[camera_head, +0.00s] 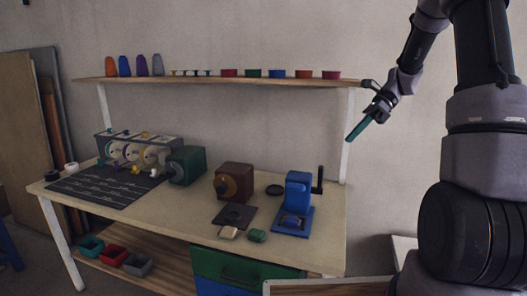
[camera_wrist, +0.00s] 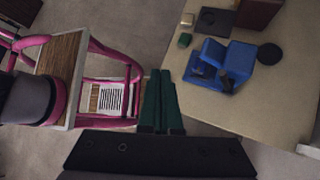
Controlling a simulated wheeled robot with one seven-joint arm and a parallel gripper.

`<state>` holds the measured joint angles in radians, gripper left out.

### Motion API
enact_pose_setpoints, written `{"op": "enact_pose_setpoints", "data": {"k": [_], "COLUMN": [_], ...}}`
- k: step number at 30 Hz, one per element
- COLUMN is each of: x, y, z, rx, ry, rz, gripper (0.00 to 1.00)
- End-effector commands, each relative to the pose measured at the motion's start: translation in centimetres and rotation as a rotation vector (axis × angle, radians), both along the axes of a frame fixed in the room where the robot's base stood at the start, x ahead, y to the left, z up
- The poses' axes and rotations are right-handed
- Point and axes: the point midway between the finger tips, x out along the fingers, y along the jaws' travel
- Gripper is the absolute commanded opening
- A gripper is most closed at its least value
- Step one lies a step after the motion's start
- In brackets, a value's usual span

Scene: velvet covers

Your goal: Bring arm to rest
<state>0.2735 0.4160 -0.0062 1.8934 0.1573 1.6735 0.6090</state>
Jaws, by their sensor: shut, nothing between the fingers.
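My gripper (camera_head: 357,130) hangs in the air at the right of the head view, above and right of the bench's right end. Its teal fingers are shut with nothing between them. In the wrist view the gripper (camera_wrist: 161,75) points down past the bench edge, the two green fingers side by side. My arm is raised and bent, clear of the bench and the shelf post.
A workbench (camera_head: 170,222) holds a blue press (camera_head: 297,195), a brown machine (camera_head: 234,182), a green machine (camera_head: 186,165) and a dark mat (camera_head: 105,186). A shelf (camera_head: 215,83) carries cones and cups. A pink-framed cart (camera_wrist: 95,45) stands left in the wrist view.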

Motion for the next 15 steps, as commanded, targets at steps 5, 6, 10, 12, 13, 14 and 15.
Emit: {"op": "enact_pose_setpoints", "data": {"k": [5, 6, 10, 12, 13, 14, 15], "x": [-4.2, -5.1, -8.3, -10.0, -10.7, -11.4, -12.4], "y": [1.5, 1.7, 2.4, 2.6, 2.7, 2.7, 2.8], "z": [4.9, 5.7, 8.3, 9.4, 9.9, 10.4, 10.9], "rx": [-0.128, -0.158, -0.254, -0.307, -0.330, -0.353, -0.386], "ry": [-0.286, -0.349, -0.546, -0.652, -0.697, -0.741, -0.799], "rz": [0.198, 0.244, 0.394, 0.476, 0.510, 0.545, 0.593], "gripper": [0.00, 0.00, 0.00, 0.00, 0.00, 0.00, 0.00]}}
